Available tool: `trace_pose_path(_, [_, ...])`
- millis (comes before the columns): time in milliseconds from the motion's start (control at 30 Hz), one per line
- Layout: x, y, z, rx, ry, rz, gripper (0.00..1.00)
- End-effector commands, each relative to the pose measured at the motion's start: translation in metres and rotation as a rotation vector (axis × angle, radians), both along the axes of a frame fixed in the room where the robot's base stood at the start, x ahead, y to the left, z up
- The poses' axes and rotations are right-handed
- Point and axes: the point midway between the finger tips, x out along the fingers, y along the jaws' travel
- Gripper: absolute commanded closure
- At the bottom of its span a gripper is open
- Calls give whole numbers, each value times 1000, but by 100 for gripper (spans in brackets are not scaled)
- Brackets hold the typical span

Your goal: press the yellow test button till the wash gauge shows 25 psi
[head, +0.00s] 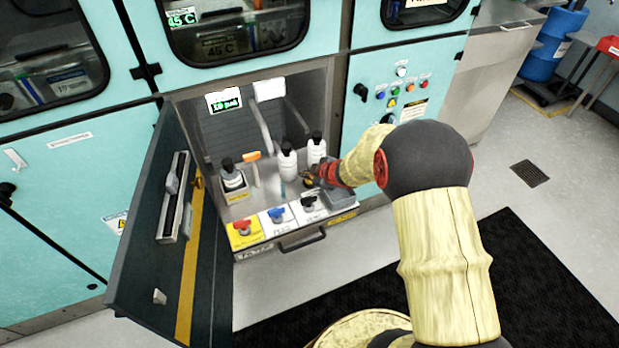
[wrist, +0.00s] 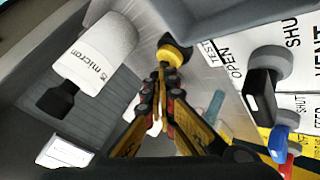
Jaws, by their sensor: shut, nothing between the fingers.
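The yellow test button (wrist: 176,50), with a dark base, stands beside a TEST label (wrist: 213,52) in the wrist view. My gripper (wrist: 162,78) is shut and empty, its fingertips right at the button; I cannot tell whether they touch it. In the head view my gripper (head: 318,176) reaches into the open bay at its right side, and the button is hard to make out there. A small display (head: 223,102) with green digits hangs at the upper left of the bay. It seems to read about 10 psi, but the digits are blurred.
White bottles (head: 288,163) stand behind my gripper; one labelled micron (wrist: 96,50) is close in the wrist view. Red (head: 242,228), blue (head: 277,215) and black (head: 308,203) valve handles line the front. An open dark door (head: 150,220) stands at left.

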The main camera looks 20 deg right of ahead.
Motion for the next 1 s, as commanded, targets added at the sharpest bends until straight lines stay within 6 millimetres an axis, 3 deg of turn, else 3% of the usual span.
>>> trace_pose_path(333, [-1, 0, 1, 0, 3, -1, 100])
trace_pose_path(700, [-1, 0, 20, 0, 1, 0, 100])
trace_pose_path(1000, [-1, 0, 20, 0, 1, 0, 100])
